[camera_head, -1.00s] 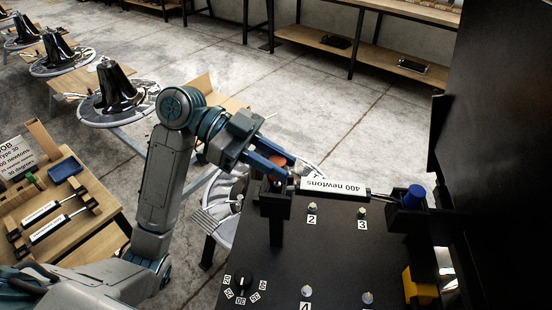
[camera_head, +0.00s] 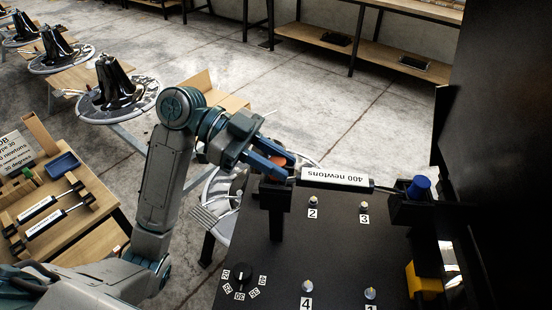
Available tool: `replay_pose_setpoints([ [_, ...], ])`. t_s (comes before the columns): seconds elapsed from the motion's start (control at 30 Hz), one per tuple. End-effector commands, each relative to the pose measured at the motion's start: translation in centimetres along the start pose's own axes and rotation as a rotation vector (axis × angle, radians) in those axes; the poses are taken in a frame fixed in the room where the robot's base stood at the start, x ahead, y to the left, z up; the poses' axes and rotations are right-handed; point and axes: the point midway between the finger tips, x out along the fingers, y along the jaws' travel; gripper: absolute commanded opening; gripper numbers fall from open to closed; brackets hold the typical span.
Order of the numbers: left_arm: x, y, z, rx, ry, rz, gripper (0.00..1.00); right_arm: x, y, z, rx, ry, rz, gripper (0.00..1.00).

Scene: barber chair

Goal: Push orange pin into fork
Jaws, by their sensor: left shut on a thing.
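The orange pin (camera_head: 279,159) shows only in small part between the blue fingers of my left gripper (camera_head: 280,166), which is shut on it. The fingers are right over the left black fork (camera_head: 276,193); how far the pin sits in the fork is hidden. A cylinder labelled "400 newtons" (camera_head: 336,178) spans from this fork to the right black fork (camera_head: 408,212). A blue pin (camera_head: 420,187) stands in the right fork. My right gripper is not in view.
The black panel (camera_head: 330,250) carries numbered pegs and a dial knob (camera_head: 240,272). A yellow part (camera_head: 421,287) is at its right. A wooden table (camera_head: 75,225) at left holds more cylinders and a blue tray (camera_head: 63,164). A tall black board stands at right.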

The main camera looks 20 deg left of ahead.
Motion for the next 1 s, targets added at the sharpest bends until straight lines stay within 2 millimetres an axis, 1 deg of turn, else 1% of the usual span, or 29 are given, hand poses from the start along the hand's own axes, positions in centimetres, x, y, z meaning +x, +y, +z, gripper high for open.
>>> replay_pose_setpoints([
  [0.23,0.3,0.0,0.7,0.0,0.0,0.0,0.0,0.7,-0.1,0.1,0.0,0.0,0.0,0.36],
  [0.27,0.2,0.0,0.6,0.0,0.0,0.0,0.26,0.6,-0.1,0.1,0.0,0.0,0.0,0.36],
  [0.3,0.2,0.0,0.6,0.0,0.0,0.0,0.34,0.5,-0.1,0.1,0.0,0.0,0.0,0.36],
  [0.37,0.2,0.0,0.6,0.0,0.0,0.0,0.46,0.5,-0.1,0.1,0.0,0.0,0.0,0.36],
  [0.4,0.2,0.0,0.6,0.0,0.0,0.0,0.48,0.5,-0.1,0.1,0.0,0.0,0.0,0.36],
  [0.77,0.2,0.0,0.6,0.0,0.0,0.0,0.48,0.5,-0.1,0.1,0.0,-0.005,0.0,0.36],
  [0.87,-0.5,-0.1,0.8,0.001,-0.005,-0.002,0.48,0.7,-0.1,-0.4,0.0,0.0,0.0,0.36],
  [1.0,-2.1,-0.1,0.8,0.0,-0.006,-0.003,0.48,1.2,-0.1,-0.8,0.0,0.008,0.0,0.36],
])
